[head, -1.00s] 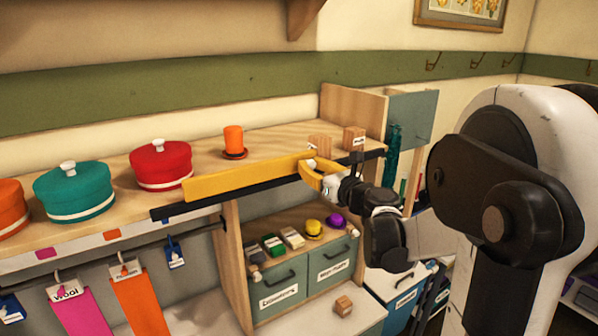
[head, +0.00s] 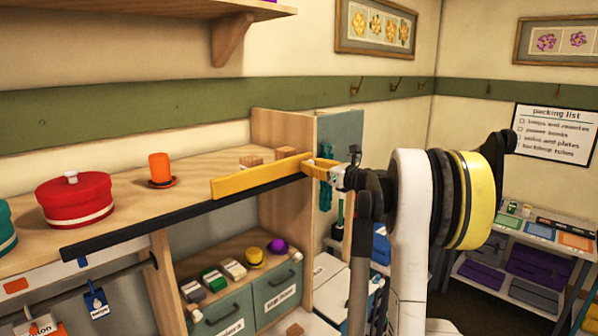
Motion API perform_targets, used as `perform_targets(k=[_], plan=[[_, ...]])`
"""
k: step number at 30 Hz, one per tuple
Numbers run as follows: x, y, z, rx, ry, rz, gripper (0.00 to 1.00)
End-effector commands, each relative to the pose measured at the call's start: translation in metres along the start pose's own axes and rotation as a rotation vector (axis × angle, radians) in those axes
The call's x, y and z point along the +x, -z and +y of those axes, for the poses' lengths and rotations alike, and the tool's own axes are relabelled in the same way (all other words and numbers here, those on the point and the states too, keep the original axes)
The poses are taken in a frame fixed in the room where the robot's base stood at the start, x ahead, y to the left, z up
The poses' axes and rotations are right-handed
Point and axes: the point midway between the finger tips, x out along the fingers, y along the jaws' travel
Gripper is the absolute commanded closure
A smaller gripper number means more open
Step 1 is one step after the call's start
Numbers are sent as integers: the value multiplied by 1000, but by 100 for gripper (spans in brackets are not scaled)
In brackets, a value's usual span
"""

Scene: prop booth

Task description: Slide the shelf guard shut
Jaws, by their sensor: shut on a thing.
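The shelf guard (head: 258,178) is a yellow bar on the dark rail (head: 150,229) along the shelf's front edge. It stands at the right end of the rail, close to the upright side panel. The rail left of it is bare. My gripper (head: 334,174) is shut on the yellow handle at the guard's right end. The fingers are small in view and partly hidden by my wrist.
On the shelf stand a red hat box (head: 75,202), an orange top hat (head: 160,170) and wooden blocks (head: 283,153) behind the guard. Drawers (head: 277,292) are below. A stocked rack (head: 520,262) stands at the right.

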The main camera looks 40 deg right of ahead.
Motion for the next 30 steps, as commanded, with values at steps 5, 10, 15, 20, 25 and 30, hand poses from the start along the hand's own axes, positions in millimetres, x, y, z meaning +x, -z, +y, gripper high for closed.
perform_targets(k=[5, 10, 15, 20, 25, 30], plan=[[-1, 2, -6, -2, 2, 3, 100], [-1, 1, -6, -1, 3, 2, 100], [-1, 1, -6, -1, 3, 2, 61], [0, 1, -6, -1, 2, 1, 52], [-1, 0, -5, -1, 1, 1, 52], [-17, 0, -6, -1, 4, 1, 52]])
